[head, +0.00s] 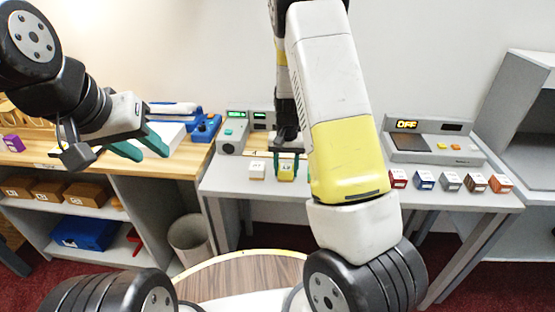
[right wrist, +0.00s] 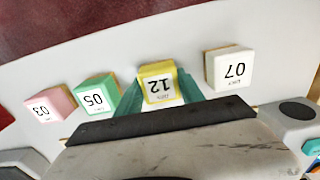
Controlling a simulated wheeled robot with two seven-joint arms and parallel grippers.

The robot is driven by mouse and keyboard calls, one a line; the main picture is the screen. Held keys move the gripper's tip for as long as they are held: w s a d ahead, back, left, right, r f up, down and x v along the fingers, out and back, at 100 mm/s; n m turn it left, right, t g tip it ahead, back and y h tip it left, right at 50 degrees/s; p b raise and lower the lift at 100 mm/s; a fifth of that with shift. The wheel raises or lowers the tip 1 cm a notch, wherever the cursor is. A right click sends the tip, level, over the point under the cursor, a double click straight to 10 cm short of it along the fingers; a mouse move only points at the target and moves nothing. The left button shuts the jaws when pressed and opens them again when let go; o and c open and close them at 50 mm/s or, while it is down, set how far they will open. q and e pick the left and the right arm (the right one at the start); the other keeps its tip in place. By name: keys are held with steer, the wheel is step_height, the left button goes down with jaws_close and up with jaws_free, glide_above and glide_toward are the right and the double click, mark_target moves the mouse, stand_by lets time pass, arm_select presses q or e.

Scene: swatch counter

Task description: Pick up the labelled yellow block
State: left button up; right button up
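The yellow block (right wrist: 157,83), labelled 12, stands on the grey counter in a row of labelled blocks. It also shows in the head view (head: 286,172). My right gripper (right wrist: 158,88) reaches down over it, with one green finger on each side of the block. The fingers look open around it; I cannot tell whether either touches it. In the head view the right gripper (head: 287,160) is partly hidden by my own arm. My left gripper (head: 147,150) is open and empty, raised in front of the wooden counter at the left.
A white block (right wrist: 230,68) labelled 07, a green block (right wrist: 97,95) labelled 05 and a pink block (right wrist: 50,104) labelled 03 flank the yellow one. Several coloured blocks (head: 449,181) line the counter's right front edge. A device (head: 433,142) reading OFF stands behind them.

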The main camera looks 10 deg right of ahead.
steer(key=shift+c, duration=1.1)
